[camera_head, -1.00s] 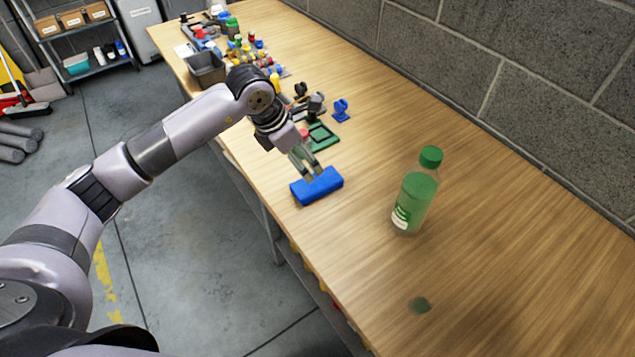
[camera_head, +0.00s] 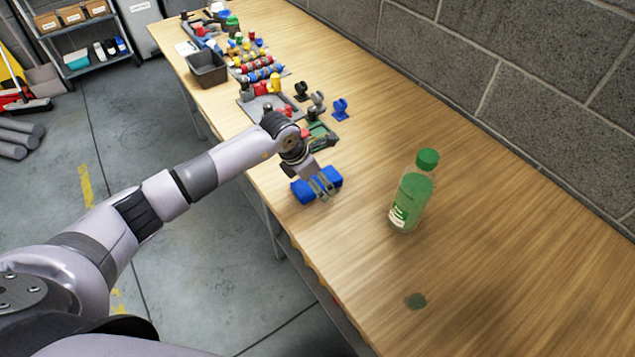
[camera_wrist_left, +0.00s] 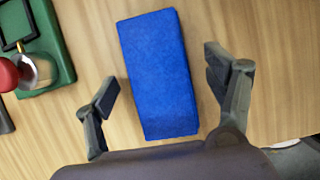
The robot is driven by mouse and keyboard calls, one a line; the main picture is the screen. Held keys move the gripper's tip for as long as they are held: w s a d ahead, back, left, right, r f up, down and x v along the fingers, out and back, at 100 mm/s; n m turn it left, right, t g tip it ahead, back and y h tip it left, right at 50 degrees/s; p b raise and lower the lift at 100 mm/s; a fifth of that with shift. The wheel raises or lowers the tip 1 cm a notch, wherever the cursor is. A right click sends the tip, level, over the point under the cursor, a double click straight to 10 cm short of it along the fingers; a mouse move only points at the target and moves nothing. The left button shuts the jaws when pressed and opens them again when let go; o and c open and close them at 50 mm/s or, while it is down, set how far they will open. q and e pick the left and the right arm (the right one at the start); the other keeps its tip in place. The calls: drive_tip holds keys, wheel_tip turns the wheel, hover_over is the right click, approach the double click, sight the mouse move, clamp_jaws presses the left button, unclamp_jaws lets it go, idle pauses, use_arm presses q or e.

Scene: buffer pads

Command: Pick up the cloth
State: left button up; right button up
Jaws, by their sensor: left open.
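The cloth (camera_head: 304,193) is a blue folded block lying on the wooden table near its front edge. In the left wrist view the cloth (camera_wrist_left: 158,75) lies between my two open fingers, with wood visible on both sides of it. My left gripper (camera_head: 322,188) is right over the cloth and hides part of it in the head view. In the left wrist view my left gripper (camera_wrist_left: 162,85) is open, with a gap between each finger and the cloth. My right gripper is not in view.
A green bottle (camera_head: 412,195) stands to the right of the cloth. A green frame (camera_head: 322,137), a blue clip (camera_head: 340,109) and a grey bin (camera_head: 207,69) are farther back. The table's right part is clear.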

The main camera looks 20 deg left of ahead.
use_arm(q)
drive_tip(key=c, duration=1.3)
drive_tip(key=shift+o, duration=0.2)
drive_tip(key=shift+r, duration=0.15)
wheel_tip(320, 180, up, 20)
drive_tip(key=b, duration=0.3)
